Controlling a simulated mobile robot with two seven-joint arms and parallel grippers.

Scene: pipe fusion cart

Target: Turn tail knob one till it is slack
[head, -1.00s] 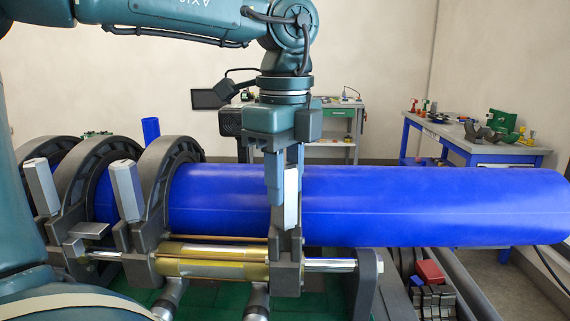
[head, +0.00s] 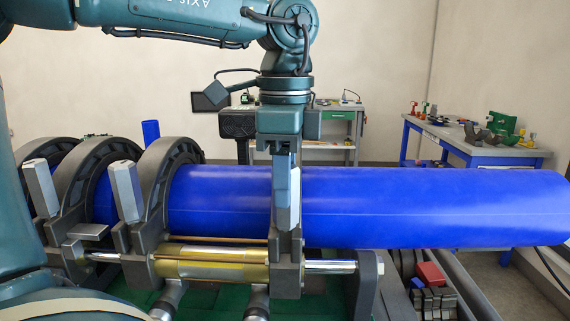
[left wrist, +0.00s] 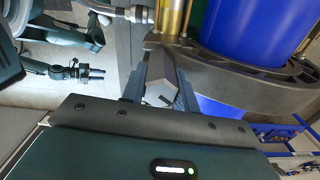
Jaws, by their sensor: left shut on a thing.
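A light grey, block-shaped knob (head: 295,200) stands upright at the front of the rightmost clamp, beside the big blue pipe (head: 420,205). My left gripper (head: 284,195) comes straight down on it from above and is shut on it. In the left wrist view the knob (left wrist: 160,84) sits between the two fingers of my left gripper (left wrist: 160,92). The fingers hide part of the knob in the head view. Whether its thread is tight or slack does not show.
Two similar grey knobs (head: 127,190) (head: 41,187) stand at the clamps on the left. A brass cylinder (head: 212,264) with a steel rod lies just below the pipe. A blue workbench (head: 480,152) stands at the back right.

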